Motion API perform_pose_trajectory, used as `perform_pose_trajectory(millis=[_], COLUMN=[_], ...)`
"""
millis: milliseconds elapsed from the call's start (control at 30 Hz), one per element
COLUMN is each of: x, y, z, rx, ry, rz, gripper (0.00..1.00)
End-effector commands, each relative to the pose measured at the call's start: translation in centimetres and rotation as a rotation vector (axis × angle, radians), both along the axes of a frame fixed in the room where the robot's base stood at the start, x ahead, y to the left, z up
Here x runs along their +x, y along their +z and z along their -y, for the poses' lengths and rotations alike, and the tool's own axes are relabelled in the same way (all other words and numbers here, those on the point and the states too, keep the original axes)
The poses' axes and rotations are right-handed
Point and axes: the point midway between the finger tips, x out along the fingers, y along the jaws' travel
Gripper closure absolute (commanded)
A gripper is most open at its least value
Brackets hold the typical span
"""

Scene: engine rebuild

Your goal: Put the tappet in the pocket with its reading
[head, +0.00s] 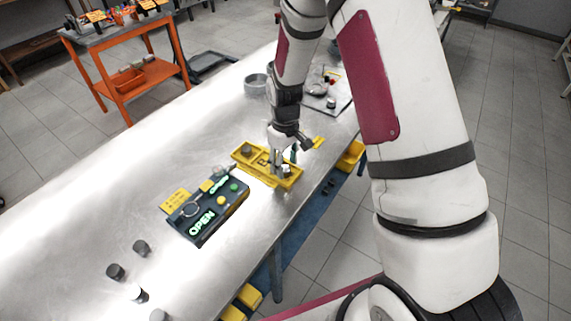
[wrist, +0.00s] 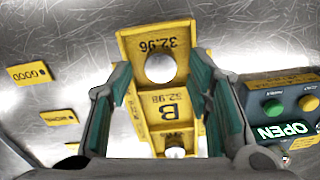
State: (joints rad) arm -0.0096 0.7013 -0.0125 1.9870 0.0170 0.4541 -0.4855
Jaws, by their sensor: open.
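The yellow tray (head: 266,180) lies on the bench, with its pockets in a row. In the wrist view the tray (wrist: 130,46) shows labels 32.96, 32.98 and a letter B. A round, bright-topped tappet (wrist: 160,68) sits in the pocket by the 32.96 label; it also shows in the head view (head: 286,170). Another tappet (head: 247,150) is at the tray's other end; its bright top shows low in the wrist view (wrist: 175,152). My gripper (head: 278,165) is open over the 32.96 end, its fingers apart on both sides of that tappet. Contact cannot be told.
The dark gauge box (head: 210,228) beside the tray reads OPEN and has green and yellow buttons. Several loose tappets (head: 115,271) stand at the bench's near left. Yellow cards (wrist: 32,74) lie on the bench. A grey round dish (head: 255,84) stands further back.

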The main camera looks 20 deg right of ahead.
Motion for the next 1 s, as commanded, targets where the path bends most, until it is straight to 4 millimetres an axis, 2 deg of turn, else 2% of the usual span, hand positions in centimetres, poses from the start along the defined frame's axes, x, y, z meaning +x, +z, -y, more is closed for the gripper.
perform_pose_trajectory(millis=[500, 767, 867, 1000], x=[0.1, 0.0, -0.5, -2.4], y=[9.8, 12.3, 13.8, 18.1], z=[0.0, 0.0, 0.0, 0.0], rx=[0.0, 0.0, -0.001, 0.002], ry=[0.0, -0.002, -0.016, -0.067], rz=[0.004, 0.004, 0.023, 0.081], gripper=[0.54, 0.54, 0.54, 0.54])
